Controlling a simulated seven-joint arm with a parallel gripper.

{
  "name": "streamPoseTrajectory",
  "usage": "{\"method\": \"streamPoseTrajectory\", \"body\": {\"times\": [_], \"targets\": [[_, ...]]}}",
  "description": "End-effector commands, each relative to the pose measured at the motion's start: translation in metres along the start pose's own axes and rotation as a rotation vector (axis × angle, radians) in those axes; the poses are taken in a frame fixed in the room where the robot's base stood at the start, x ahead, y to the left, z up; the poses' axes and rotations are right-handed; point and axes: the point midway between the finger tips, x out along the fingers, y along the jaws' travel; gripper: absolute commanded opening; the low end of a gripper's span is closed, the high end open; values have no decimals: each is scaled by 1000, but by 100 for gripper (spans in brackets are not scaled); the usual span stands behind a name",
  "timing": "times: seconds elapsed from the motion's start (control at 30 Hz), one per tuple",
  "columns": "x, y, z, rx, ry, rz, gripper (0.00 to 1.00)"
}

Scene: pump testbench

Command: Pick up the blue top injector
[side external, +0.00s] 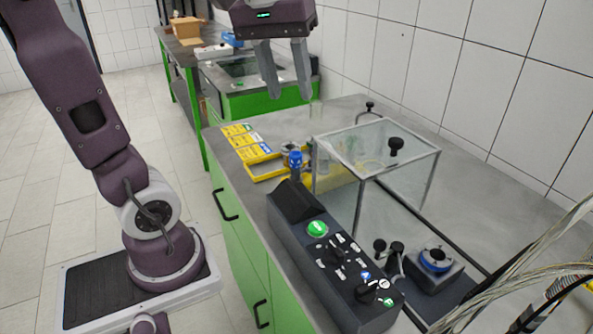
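The injector with the blue top (295,159) stands upright near the front edge of the grey bench, behind the control panel and left of the clear box. Its lower part is partly hidden by the panel. My gripper (288,91) is high above the far part of the bench, pointing down. Its two fingers are apart with nothing between them. In the picture it is above the injector and clear of it.
A clear framed box (376,152) with black knobs stands right of the injector. A dark control panel (335,262) is in front. A yellow tray (265,172) and yellow cards (246,142) lie to the left. A blue-ringed device (436,260) sits at the right.

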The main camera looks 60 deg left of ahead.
Motion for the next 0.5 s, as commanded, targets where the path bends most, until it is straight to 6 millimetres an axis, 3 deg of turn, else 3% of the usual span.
{"method": "streamPoseTrajectory", "body": {"times": [0.1, 0.3, 0.43, 0.5], "targets": [[11, -8, -38, -185, -53, -49, 39], [34, -28, -89, -454, -119, -128, 39], [51, -44, -116, -605, -152, -180, 39], [68, -47, -111, -615, -160, -185, 39]]}}
